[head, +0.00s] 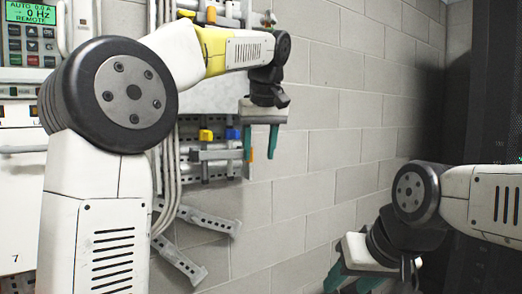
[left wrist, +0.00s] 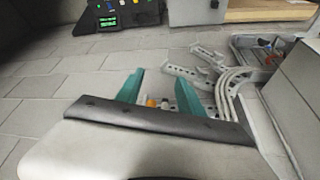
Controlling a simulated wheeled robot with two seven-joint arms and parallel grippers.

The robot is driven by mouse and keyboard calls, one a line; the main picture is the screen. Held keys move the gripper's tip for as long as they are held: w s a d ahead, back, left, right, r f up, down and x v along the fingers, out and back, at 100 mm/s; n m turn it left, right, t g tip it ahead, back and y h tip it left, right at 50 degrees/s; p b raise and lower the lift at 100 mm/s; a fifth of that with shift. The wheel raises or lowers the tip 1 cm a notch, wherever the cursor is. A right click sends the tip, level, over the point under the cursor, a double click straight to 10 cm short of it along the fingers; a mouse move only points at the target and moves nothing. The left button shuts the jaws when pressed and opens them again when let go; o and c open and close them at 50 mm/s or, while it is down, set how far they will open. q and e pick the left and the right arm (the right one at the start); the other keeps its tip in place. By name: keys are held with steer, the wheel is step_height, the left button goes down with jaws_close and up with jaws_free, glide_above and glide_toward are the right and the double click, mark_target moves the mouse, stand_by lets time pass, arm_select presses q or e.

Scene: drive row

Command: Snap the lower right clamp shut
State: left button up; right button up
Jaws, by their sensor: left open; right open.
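A row of clamps is fixed to the rail (head: 215,154) on the wall, with a yellow-capped part (head: 206,135) and a blue-capped part (head: 232,134) on top. My left gripper (head: 260,146) is open in front of the rail's right end, its teal fingers pointing down. A small orange tip (head: 251,154) shows beside its left finger; it also shows between the fingers in the left wrist view (left wrist: 151,102). The lower right clamp is mostly hidden behind my left gripper, so I cannot tell its state or any contact. My right gripper (head: 352,283) is open at the lower right, away from the clamps.
A control panel with a green display (head: 31,13) is at the upper left. Grey cables (head: 171,190) run down beside the rail. Perforated grey brackets (head: 208,221) stick out below. The block wall (head: 330,140) right of my left gripper is bare. A dark cabinet (head: 495,90) stands far right.

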arm_select(q)
steer(key=c, duration=0.4)
steer(key=shift+r+n, duration=0.25)
steer(key=shift+n, duration=0.15)
steer(key=c, duration=0.3)
steer(key=r+n, duration=0.1)
steer(key=n, duration=0.2)
steer(key=a+r+n+t+y, duration=0.1)
steer(key=r+n, duration=0.1)
steer(key=n, duration=0.1)
steer(key=a+r+n+t, duration=0.1)
steer(key=r+n, duration=0.1)
steer(key=shift+s+r+n+y, duration=0.25)
steer(key=shift+s+n+y, duration=0.05)
steer(key=shift+n, duration=0.1)
jaws_close()
steer(key=w+a+f+n, duration=0.1)
steer(key=w+f, duration=0.6)
steer(key=w, duration=0.2)
steer(key=shift+w+a+f, duration=0.2)
steer(key=shift+a, duration=0.2)
